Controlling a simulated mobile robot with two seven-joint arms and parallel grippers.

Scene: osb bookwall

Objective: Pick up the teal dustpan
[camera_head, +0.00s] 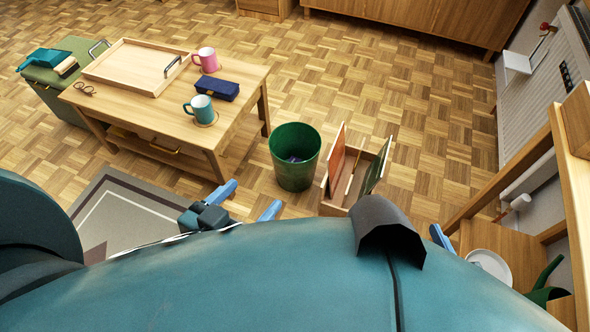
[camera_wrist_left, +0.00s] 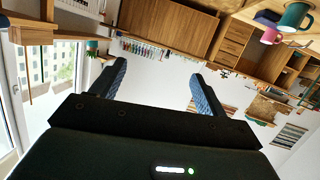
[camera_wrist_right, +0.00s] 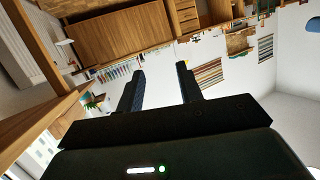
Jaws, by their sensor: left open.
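The teal dustpan (camera_head: 42,58) lies on top of a green box (camera_head: 75,50) at the far left of the head view. A hand brush with pale bristles (camera_head: 67,66) lies against its right side. My left gripper (camera_head: 250,198) is open and empty, well apart from the dustpan, near the front of the wooden table; its spread fingers also show in the left wrist view (camera_wrist_left: 157,72). My right gripper (camera_wrist_right: 160,70) has its fingers apart with nothing between them; in the head view only a blue finger (camera_head: 441,238) shows at the right.
The low wooden table (camera_head: 175,115) carries a tray (camera_head: 137,66), two mugs, glasses and a blue case (camera_head: 217,88). A green bin (camera_head: 295,157) and a wooden box (camera_head: 357,175) stand in front. Wooden shelving (camera_head: 490,185) borders the right. Floor beyond the bin is clear.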

